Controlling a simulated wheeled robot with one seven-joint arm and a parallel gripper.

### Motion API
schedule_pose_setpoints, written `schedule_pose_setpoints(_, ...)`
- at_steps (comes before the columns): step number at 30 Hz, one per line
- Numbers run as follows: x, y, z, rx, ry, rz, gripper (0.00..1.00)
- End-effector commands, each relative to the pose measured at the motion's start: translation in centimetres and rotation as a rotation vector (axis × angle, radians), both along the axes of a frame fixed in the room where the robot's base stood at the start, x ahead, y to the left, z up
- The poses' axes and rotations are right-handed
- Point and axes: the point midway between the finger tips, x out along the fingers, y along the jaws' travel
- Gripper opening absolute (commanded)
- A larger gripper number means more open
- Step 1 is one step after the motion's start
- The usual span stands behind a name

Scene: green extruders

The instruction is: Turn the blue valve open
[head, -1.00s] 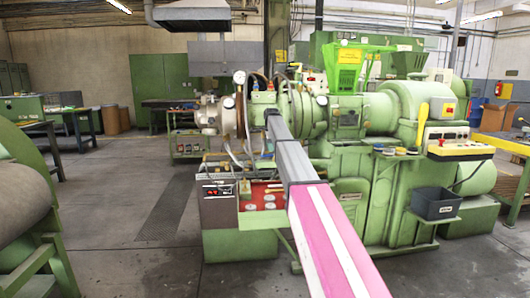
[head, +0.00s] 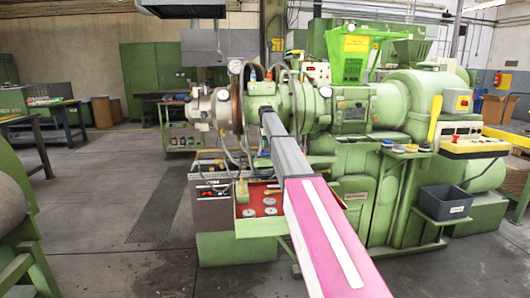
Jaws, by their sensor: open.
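I cannot make out a blue valve for sure. Small coloured fittings (head: 260,75), too small to tell apart, stand on top of the green extruder barrel (head: 290,101). My arm, pink and white near me and grey farther out, reaches forward to the front of the extruder. Its far end overlaps the barrel in the picture; I cannot tell whether it touches. My gripper's fingers do not show.
The green extruder (head: 405,110) with its yellow-green hopper (head: 350,55) fills the centre and right. Open floor (head: 110,200) lies to the left.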

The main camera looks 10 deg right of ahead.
Motion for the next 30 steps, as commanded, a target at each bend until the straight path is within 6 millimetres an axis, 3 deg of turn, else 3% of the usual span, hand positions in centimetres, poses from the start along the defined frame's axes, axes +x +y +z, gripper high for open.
schedule_pose_setpoints(3, 0.4, 0.0, -2.2, 0.000, 0.001, 0.000, 0.43)
schedule_pose_setpoints(9, 0.9, 0.0, -4.6, 0.000, 0.001, 0.000, 0.43)
schedule_pose_setpoints(22, 1.1, 0.0, -5.5, 0.000, 0.000, 0.000, 0.43)
schedule_pose_setpoints(23, 1.1, 0.0, -5.5, 0.000, 0.000, 0.000, 0.40)
schedule_pose_setpoints(24, 1.1, 0.0, -5.5, 0.000, 0.000, 0.000, 0.27)
schedule_pose_setpoints(27, 1.1, 0.0, -5.5, 0.000, 0.000, 0.000, 0.00)
schedule_pose_setpoints(30, 1.1, 0.0, -5.5, 0.000, 0.000, 0.000, 0.00)
